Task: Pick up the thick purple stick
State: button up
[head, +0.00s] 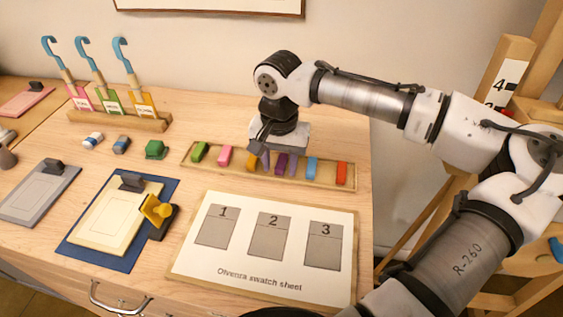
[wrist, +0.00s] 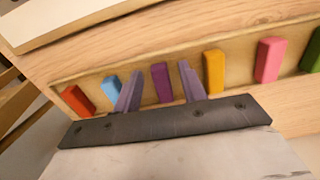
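The purple stick (head: 281,163) lies in the wooden tray (head: 325,184) with other coloured sticks. In the wrist view the purple stick (wrist: 162,83) is between my two lavender-grey fingers. My gripper (wrist: 161,70) is open, with a visible gap on each side of the stick. In the head view my gripper (head: 279,168) reaches down over the middle of the tray, one finger on either side of the purple stick. Whether the fingertips reach down to the tray floor, I cannot tell.
Yellow (wrist: 214,72) and blue (wrist: 111,88) sticks flank my fingers closely. Pink (head: 225,155), green (head: 200,152) and red (head: 342,173) sticks lie farther along. A numbered swatch sheet (head: 262,272) is in front; a clipboard and yellow stamp (head: 155,209) are at left.

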aim_at(280, 167)
grip_shut()
notch_tip(280, 167, up, 20)
jog(key=shift+b, duration=0.45)
dwell(0.3)
jog(key=c, duration=0.6)
grip_release()
grip_shut()
